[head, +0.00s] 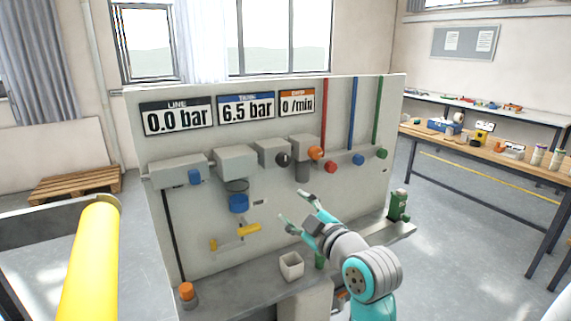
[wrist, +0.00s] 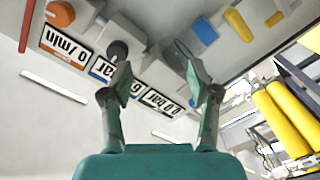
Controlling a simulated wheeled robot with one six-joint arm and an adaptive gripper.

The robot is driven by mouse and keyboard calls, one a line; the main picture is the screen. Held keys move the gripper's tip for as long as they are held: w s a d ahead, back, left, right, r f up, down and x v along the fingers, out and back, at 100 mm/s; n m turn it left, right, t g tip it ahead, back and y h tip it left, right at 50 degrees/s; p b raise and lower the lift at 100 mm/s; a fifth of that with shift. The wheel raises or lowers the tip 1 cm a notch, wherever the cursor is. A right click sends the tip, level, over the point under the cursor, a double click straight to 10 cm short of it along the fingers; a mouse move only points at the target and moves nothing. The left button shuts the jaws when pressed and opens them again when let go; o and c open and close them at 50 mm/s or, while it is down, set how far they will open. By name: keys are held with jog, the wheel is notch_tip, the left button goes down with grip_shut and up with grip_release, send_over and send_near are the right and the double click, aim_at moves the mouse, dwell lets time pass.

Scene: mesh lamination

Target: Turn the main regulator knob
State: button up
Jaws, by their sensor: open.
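The grey panel (head: 275,225) carries several knobs; I cannot read which one is the main regulator. A black round knob (head: 283,159) sits on a grey block at the upper middle, with an orange knob (head: 315,153) to its right. My gripper (head: 296,208) is open and empty in front of the panel, below and apart from the black knob. In the wrist view, the black knob (wrist: 117,50) shows beyond the left finger of my gripper (wrist: 154,60).
Displays read 0.0 bar (head: 178,117), 6.5 bar (head: 247,108) and 0 /min (head: 297,102). Red (head: 331,167) and green (head: 382,154) knobs are at right.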

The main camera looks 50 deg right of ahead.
jog(key=n, duration=0.2)
send_near(285, 162)
jog(key=x, duration=1)
jog(key=shift+s, duration=0.1)
jog(key=c, duration=1.2)
